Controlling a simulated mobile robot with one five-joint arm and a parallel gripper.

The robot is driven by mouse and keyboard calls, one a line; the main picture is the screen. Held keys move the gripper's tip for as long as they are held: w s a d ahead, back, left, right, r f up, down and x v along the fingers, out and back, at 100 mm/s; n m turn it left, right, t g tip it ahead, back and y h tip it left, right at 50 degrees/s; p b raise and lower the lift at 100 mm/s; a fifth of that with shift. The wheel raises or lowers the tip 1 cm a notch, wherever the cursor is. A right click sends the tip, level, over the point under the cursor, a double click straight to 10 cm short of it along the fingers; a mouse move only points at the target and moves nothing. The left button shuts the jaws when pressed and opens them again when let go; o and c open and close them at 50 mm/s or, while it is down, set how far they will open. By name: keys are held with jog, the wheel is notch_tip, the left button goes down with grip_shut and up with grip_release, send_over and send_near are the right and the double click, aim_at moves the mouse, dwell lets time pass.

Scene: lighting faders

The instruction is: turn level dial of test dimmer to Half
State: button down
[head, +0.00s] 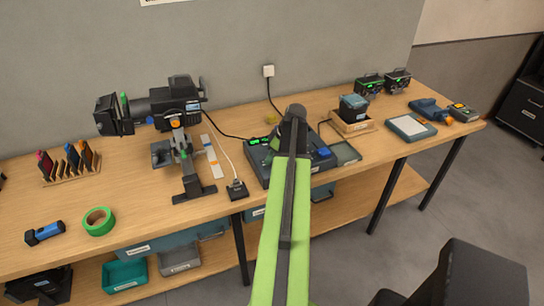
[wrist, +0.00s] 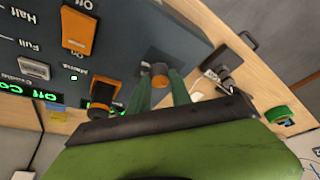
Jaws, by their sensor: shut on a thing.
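A dark blue control console (head: 257,172) with green displays stands on the bench in the head view. Its face (wrist: 115,35) fills the left of the wrist view, with "Off", "Half" and "Full" labels. My gripper (wrist: 160,84) has its two green fingers closed around an orange-topped knob (wrist: 158,70) on the console. This looks like the level dial; its setting is not readable. A large orange control (wrist: 80,30) is beside the "Off" label, and another orange-faced control (wrist: 103,92) is left of my fingers. In the head view, my arm hides my fingertips and the knob.
A lamp on a stand (head: 165,108) and a power box (head: 237,189) are left of the console. Green tape (head: 98,221) lies near the front edge. A wooden tray (head: 352,125) and a grey tablet-like item (head: 410,127) are to the right.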

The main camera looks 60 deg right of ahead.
jog(key=m, duration=0.1)
jog(key=m+h, duration=0.1)
jog(key=m, duration=0.2)
jog(key=shift+a+m+h, duration=0.25)
jog(key=shift+m+h, duration=0.05)
jog(key=shift+h, duration=0.1)
jog(key=m, duration=0.2)
jog(key=m+h, duration=0.1)
jog(key=m, duration=0.1)
jog(key=shift+w+a+m+g+h, duration=0.1)
jog(key=shift+m+g+h, duration=0.2)
jog(key=shift+g, duration=0.1)
jog(key=m+g+h, duration=0.1)
jog(key=m, duration=0.3)
jog(key=shift+w, duration=0.1)
jog(key=shift+m+g+h, duration=0.4)
jog(key=shift+m+g, duration=0.5)
jog(key=shift+m, duration=1.2)
jog(key=c, duration=1.2)
grip_release()
jog(key=shift+o, duration=0.2)
